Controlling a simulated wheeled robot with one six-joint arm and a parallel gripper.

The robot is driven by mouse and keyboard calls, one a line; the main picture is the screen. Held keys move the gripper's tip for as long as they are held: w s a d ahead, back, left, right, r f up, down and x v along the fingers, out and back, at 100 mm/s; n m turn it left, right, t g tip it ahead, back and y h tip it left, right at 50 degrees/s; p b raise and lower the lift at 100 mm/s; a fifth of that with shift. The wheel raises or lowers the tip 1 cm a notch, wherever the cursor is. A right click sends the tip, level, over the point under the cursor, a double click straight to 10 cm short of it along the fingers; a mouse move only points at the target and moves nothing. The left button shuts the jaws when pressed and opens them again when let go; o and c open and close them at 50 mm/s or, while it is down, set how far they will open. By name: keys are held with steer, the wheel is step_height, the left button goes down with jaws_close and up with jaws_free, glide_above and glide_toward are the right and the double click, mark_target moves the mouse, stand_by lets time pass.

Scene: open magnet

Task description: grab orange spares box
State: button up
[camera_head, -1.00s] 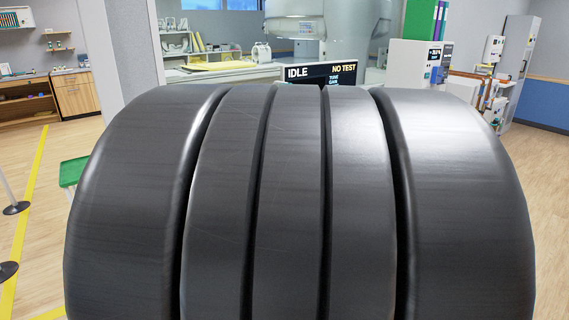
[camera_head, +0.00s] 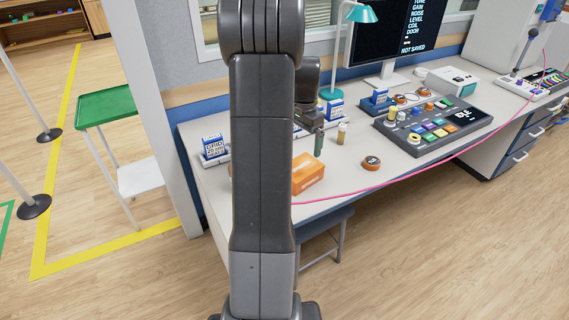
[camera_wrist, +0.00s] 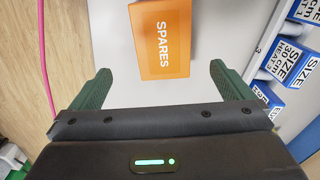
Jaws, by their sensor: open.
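The orange spares box (camera_head: 308,173) lies on the pale desk near its front edge, just right of my arm in the head view. In the wrist view the orange box (camera_wrist: 162,40), marked SPARES, sits ahead of the fingertips and between their lines. My gripper (camera_wrist: 158,80) is open, with its two green fingers apart and nothing between them. The fingertips are short of most of the box. In the head view my arm hides part of the desk, and my gripper (camera_head: 318,140) shows only in part behind the arm.
Blue-and-white size boxes (camera_head: 214,146) stand on the desk (camera_head: 345,178); several also show at right in the wrist view (camera_wrist: 298,58). A pink cable (camera_head: 420,165) runs along the desk front. An orange round piece (camera_head: 371,163), a small bottle (camera_head: 342,133) and a control panel (camera_head: 440,127) lie to the right.

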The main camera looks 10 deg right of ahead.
mark_target(301, 167)
step_height(301, 167, down, 8)
steer(key=shift+w+f+p, duration=0.15)
steer(key=shift+f, duration=1.25)
steer(key=shift+w+f+p, duration=0.1)
steer(key=shift+f+p, duration=0.05)
steer(key=shift+f, duration=1.2)
steer(key=c, duration=1)
